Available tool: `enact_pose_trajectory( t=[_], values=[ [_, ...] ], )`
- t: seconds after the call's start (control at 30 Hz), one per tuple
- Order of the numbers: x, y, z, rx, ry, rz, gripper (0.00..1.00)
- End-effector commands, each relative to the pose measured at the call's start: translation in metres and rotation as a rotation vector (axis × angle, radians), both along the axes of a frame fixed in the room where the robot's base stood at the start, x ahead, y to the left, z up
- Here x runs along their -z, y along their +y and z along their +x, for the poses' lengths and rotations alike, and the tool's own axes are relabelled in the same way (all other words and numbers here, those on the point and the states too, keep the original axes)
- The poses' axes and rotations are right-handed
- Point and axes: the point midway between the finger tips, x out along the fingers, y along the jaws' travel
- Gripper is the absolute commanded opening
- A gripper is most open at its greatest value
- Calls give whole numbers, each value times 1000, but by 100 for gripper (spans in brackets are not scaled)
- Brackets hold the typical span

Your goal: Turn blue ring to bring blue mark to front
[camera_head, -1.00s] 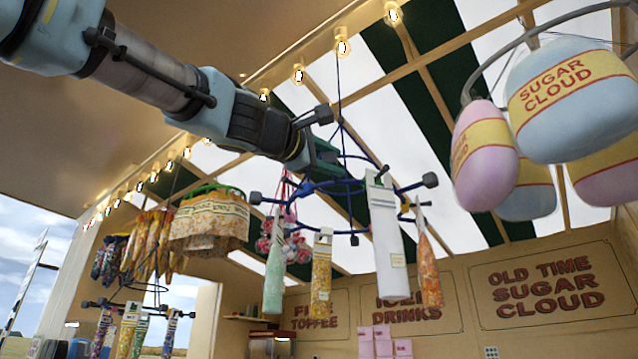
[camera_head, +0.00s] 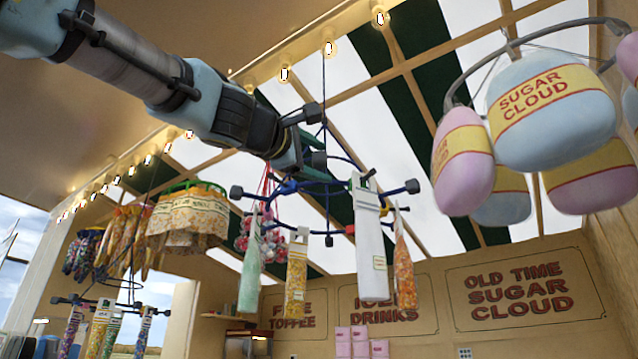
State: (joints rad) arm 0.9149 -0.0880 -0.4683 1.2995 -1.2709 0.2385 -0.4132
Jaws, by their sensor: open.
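The blue ring (camera_head: 331,186) hangs on a cord from the roof beam, with black-knobbed arms around it. Several long sweet bags hang from it, including a pale green bag (camera_head: 249,265), a yellow one (camera_head: 296,276), a white one (camera_head: 371,230) and an orange one (camera_head: 404,260). A bright blue piece (camera_head: 288,187) shows on the ring's left side, possibly the blue mark. A small red mark (camera_head: 350,229) shows low at the front. My gripper (camera_head: 316,138) is open at the upper left of the ring, near its hanging cords. I cannot tell whether it touches anything.
Large sugar cloud bags (camera_head: 550,105) hang at the upper right. A green-topped ring with orange bags (camera_head: 188,220) hangs to the left, above another rack of bags (camera_head: 100,325). Bulbs line the beam. Pink boxes (camera_head: 360,341) stand by the back wall.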

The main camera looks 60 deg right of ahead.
Motion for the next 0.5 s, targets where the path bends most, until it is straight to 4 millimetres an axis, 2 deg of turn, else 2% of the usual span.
enact_pose_trajectory(
  t=[0.5],
  values=[
    [21, 66, 4, -3, -2, -2, 72]
  ],
)
